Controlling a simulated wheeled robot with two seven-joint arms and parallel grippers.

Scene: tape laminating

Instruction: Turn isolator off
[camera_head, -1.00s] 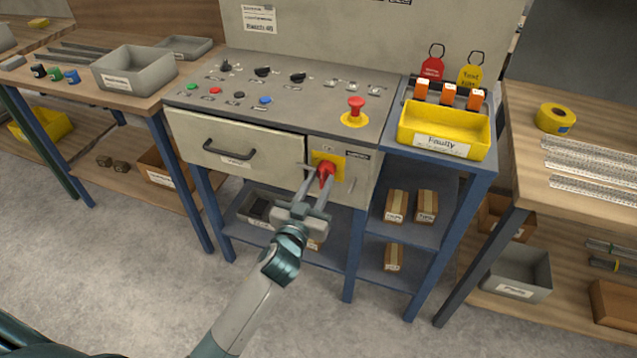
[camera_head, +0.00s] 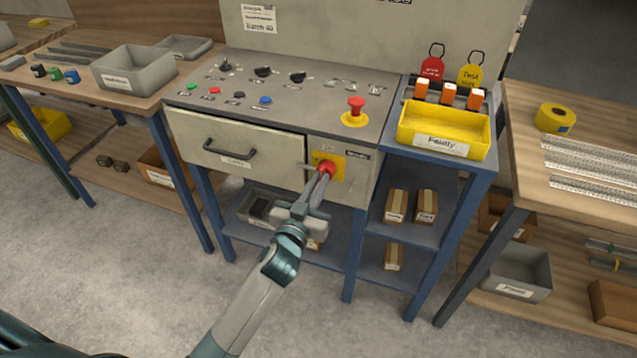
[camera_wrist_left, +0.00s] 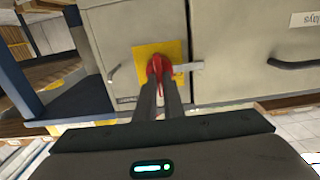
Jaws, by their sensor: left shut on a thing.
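The isolator is a red rotary handle (camera_head: 327,168) on a yellow plate (camera_head: 339,161), on the front of the grey machine cabinet to the right of the drawer. My left gripper (camera_head: 324,177) is shut on the red handle, with its fingers reaching up to it from below. In the left wrist view the handle (camera_wrist_left: 158,66) shows between the fingertips (camera_wrist_left: 159,80), in front of the yellow plate (camera_wrist_left: 146,60). The fingers hide part of the handle. My right gripper is not in view.
A closed drawer (camera_head: 225,145) with a black handle is left of the isolator, and a grey metal piece juts out beside the plate. A red emergency button (camera_head: 355,106) stands on the panel above. A yellow bin (camera_head: 443,129) sits on the stand at right.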

